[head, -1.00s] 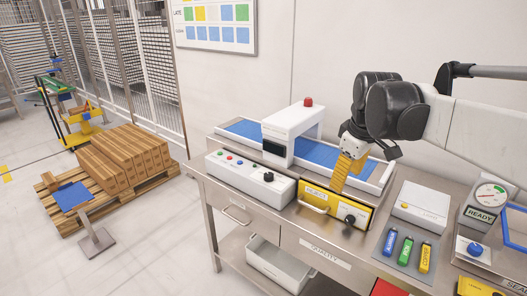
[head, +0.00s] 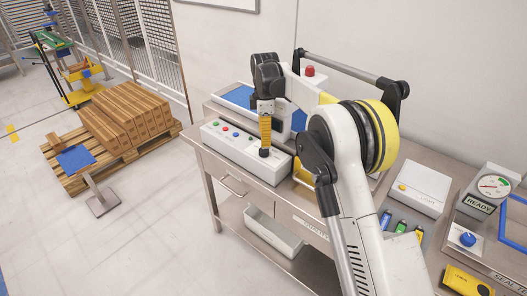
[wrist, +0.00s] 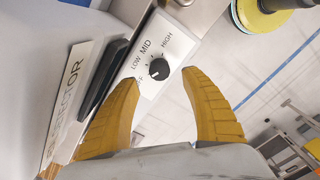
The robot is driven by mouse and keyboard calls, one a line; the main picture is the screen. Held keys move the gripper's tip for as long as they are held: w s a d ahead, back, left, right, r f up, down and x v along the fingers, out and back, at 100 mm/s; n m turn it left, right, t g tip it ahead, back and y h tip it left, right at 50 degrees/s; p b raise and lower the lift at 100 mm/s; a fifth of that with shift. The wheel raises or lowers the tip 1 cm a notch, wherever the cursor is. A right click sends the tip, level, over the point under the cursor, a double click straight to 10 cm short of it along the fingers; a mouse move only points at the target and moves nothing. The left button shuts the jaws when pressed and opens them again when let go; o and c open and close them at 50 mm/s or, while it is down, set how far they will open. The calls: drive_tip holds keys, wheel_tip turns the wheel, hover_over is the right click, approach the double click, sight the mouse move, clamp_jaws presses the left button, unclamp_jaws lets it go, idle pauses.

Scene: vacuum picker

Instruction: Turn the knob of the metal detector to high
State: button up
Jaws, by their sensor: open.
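The metal detector's white control panel (head: 225,143) stands at the table's front edge in the head view, before the blue belt (head: 238,96). Its black knob (wrist: 160,74) shows in the wrist view, with LOW, MID and HIGH printed around it. A further label is partly hidden by the left finger. The knob's white mark seems to point to the lower left, toward that hidden label. My gripper (wrist: 160,80) is open, its yellow fingers on either side of the knob in the picture. In the head view my gripper (head: 265,140) is just above the knob; contact cannot be told.
My arm covers much of the table's middle and a yellow box (head: 303,172). A white box (head: 420,188), coloured pieces (head: 401,227) and a READY gauge (head: 487,190) are to the right. A pallet of cartons (head: 125,125) stands on the floor at left.

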sight(265, 150)
wheel_tip(265, 150, down, 7)
drive_tip(key=shift+w+r+b, duration=0.1)
drive_tip(key=shift+r+b, duration=0.05)
drive_tip(key=shift+b, duration=0.55)
drive_tip(key=c, duration=1.2)
